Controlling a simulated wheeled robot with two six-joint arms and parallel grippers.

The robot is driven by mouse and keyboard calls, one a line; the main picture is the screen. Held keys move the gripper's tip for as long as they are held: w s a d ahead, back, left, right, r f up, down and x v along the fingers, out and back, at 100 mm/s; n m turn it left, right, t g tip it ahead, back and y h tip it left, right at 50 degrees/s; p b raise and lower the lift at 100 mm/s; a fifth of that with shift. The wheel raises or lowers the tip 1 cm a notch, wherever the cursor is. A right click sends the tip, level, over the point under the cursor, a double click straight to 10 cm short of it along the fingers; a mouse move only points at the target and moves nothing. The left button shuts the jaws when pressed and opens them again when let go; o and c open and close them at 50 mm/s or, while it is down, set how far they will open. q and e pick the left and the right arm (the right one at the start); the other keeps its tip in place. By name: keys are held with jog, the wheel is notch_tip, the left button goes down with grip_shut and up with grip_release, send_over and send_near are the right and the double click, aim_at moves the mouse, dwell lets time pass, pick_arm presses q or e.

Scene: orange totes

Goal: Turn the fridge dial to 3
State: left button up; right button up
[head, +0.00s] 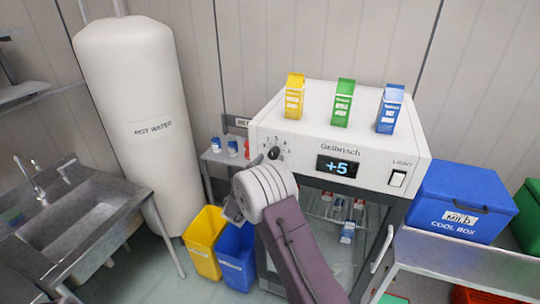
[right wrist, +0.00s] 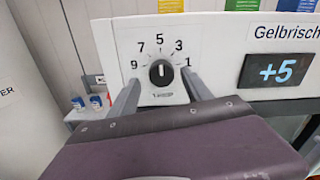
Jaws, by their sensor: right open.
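The fridge dial (right wrist: 161,73) is a black round knob on the white front panel, with a white mark pointing about straight up at the 5. The numbers 9, 7, 5, 3 and 1 run around it from left to right. In the head view the dial (head: 274,153) sits at the panel's left end, just above my right wrist. My right gripper (right wrist: 161,80) is open, with one finger on each side of the dial; I cannot tell whether they touch it. The fridge (head: 300,146) display (head: 337,167) reads +5. My left gripper is not in view.
Yellow (head: 295,97), green (head: 343,103) and blue (head: 391,109) cartons stand on the fridge top. A blue cool box (head: 460,205) is at right. Yellow (head: 203,243) and blue (head: 236,257) bins stand left of the fridge, near a sink (head: 85,220) and hot water tank (head: 132,100).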

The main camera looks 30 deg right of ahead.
jog(key=shift+d+r, duration=0.15)
jog(key=shift+d, duration=0.35)
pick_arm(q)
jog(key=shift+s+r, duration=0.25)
pick_arm(e)
jog(key=shift+w+a, duration=0.1)
jog(key=shift+w, duration=0.1)
jog(key=c, duration=0.4)
grip_shut()
jog(key=shift+f+b, duration=0.2)
jog(key=shift+b, duration=0.2)
jog(key=m+b, duration=0.6)
jog(key=b, duration=0.7)
jog(key=shift+f+m, duration=0.1)
jog(key=shift+m, duration=0.3)
pick_arm(q)
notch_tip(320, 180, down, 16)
jog(key=b, duration=0.1)
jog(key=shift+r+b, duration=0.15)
jog(key=shift+b, duration=0.25)
pick_arm(e)
jog(key=shift+r+m, duration=0.25)
jog(key=shift+m, duration=0.35)
